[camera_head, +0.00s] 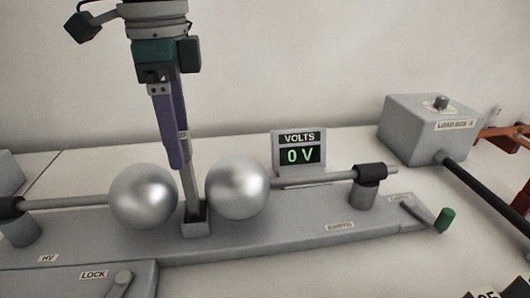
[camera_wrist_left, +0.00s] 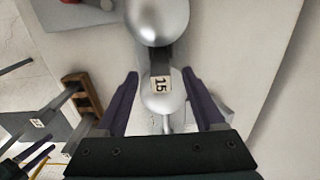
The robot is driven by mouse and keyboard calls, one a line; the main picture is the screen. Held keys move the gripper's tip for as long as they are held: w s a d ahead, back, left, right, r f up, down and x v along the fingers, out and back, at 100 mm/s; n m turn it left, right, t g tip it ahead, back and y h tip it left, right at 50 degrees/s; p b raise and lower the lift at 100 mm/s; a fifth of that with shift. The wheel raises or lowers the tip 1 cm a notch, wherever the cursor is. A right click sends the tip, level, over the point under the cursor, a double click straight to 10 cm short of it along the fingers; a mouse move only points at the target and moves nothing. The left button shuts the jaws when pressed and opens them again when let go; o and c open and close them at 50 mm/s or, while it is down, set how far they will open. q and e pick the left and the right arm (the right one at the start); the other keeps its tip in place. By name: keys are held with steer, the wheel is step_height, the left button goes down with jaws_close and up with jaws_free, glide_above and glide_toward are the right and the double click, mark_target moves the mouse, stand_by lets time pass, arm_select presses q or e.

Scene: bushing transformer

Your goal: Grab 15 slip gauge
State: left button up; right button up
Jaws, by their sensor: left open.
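The 15 slip gauge (camera_head: 190,184) is a slim grey bar standing upright between two shiny metal spheres, the left sphere (camera_head: 144,196) and the right sphere (camera_head: 237,187). Its foot is in a small grey holder (camera_head: 195,226) on the grey base. In the left wrist view its "15" label (camera_wrist_left: 160,84) lies between my open fingers, with space on both sides. My left gripper (camera_head: 176,160) points down at the gauge's upper part, its purple fingers spread. It also shows in the left wrist view (camera_wrist_left: 163,78).
A voltmeter (camera_head: 299,153) reading 0 V stands behind the right sphere. A grey box (camera_head: 428,130) with a black rod is at the right. A lock panel (camera_head: 95,278) is at the front left. A wooden-ended rack (camera_wrist_left: 88,95) shows in the left wrist view.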

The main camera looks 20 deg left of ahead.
mark_target(190, 184)
arm_select(q)
step_height(190, 184, down, 4)
steer(key=shift+r, duration=0.1)
jaws_close()
stand_by(0.5)
stand_by(1.0)
